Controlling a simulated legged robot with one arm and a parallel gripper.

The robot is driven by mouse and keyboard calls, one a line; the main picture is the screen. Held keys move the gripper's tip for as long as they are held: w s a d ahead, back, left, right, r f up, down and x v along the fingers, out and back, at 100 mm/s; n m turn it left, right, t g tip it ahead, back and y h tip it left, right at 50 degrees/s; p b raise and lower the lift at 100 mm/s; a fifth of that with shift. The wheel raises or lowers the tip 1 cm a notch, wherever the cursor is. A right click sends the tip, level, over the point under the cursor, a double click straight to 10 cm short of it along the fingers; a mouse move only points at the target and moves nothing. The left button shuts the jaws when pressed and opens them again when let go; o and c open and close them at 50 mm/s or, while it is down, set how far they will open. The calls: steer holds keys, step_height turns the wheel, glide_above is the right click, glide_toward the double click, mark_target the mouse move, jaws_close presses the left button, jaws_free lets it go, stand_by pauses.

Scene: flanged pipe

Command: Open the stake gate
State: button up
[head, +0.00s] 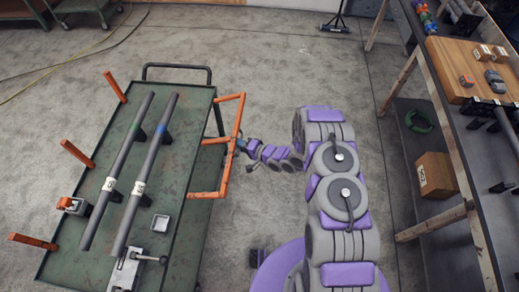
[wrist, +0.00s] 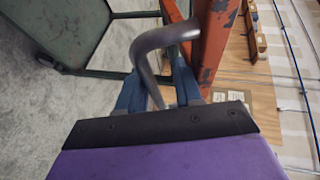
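The stake gate is an orange frame (head: 239,118) on the right side of the green cart (head: 196,130). My gripper (head: 240,146) is at the middle of this frame in the head view. In the wrist view an orange bar (wrist: 213,45) of the gate rises close beside my gripper (wrist: 158,85). A bent grey rod (wrist: 148,52) curves down between the two blue fingers. The fingers stand apart, with a gap showing beside the rod. Contact between rod and fingers cannot be told. The rod's lower end is partly hidden by my gripper's body.
Two grey pipes (head: 117,165) (head: 147,175) lie along the cart top. Orange stakes (head: 77,154) stand on its left edge. A clamp (head: 126,270) is at the near end. A workbench (head: 455,70) stands at right. Grey floor (head: 260,60) is clear beyond my arm.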

steer(key=p+v, duration=0.2)
steer(key=v, duration=1.4)
steer(key=shift+d, duration=0.45)
steer(key=shift+w+a, duration=0.1)
